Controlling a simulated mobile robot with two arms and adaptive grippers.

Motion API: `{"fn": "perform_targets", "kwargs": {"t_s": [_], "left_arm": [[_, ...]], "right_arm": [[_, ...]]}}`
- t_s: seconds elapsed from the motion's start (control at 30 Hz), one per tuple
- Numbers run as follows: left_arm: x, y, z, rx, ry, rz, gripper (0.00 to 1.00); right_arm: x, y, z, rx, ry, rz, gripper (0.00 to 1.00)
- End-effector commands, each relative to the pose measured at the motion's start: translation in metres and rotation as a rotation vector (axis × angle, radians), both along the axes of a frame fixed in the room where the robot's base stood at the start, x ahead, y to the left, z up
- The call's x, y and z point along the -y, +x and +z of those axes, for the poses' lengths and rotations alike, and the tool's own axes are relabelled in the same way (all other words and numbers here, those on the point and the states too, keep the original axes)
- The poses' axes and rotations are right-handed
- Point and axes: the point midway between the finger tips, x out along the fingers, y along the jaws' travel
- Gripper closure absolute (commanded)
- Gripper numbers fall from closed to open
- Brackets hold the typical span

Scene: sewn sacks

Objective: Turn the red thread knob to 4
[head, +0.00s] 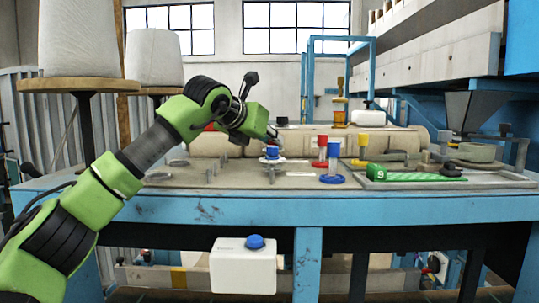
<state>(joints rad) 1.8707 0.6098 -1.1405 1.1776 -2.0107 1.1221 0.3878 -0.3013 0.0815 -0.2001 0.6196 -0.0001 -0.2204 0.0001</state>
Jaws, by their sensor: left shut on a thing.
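My left arm reaches in from the left, and its gripper (272,138) points down over the worktable. The gripper is shut on a small knob (271,153) with a blue top and a pale disc, standing on the table. The fingertips hide part of it. My right gripper is out of view.
A green block marked 9 (416,176) lies on the right tray. A pale fabric roll (300,142) lies behind. A white box with a blue cap (243,266) is below the table front (200,210).

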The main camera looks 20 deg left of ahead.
Motion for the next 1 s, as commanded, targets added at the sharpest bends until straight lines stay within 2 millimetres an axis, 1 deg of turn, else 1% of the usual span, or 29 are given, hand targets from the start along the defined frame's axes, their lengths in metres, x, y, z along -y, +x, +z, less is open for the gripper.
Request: {"fn": "perform_targets", "kwargs": {"t_s": [0.03, 0.1, 0.47, 0.5, 0.57, 0.87, 1.0], "left_arm": [[0.0019, 0.0000, -0.0039, 0.002, 0.001, 0.023, 1.00], [0.0021, -0.0003, -0.0020, 0.003, -0.001, 0.051, 1.00], [0.0008, -0.0005, 0.0013, 0.003, -0.003, 0.073, 1.00], [0.0007, -0.0005, 0.0013, 0.003, -0.003, 0.073, 0.81], [0.0007, -0.0005, 0.0013, 0.003, -0.003, 0.073, 0.66], [0.0006, -0.0005, 0.0008, 0.002, -0.002, 0.073, 0.66], [-0.0001, -0.0067, 0.0039, 0.003, -0.003, 0.072, 0.66]], "right_arm": [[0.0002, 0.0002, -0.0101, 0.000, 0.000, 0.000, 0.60], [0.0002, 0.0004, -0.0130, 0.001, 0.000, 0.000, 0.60], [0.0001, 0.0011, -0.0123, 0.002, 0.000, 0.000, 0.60], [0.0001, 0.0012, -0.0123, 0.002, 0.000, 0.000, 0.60], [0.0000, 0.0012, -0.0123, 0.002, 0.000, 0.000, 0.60], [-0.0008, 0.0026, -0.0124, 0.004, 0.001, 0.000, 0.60], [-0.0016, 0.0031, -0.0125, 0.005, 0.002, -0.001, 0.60]]}}
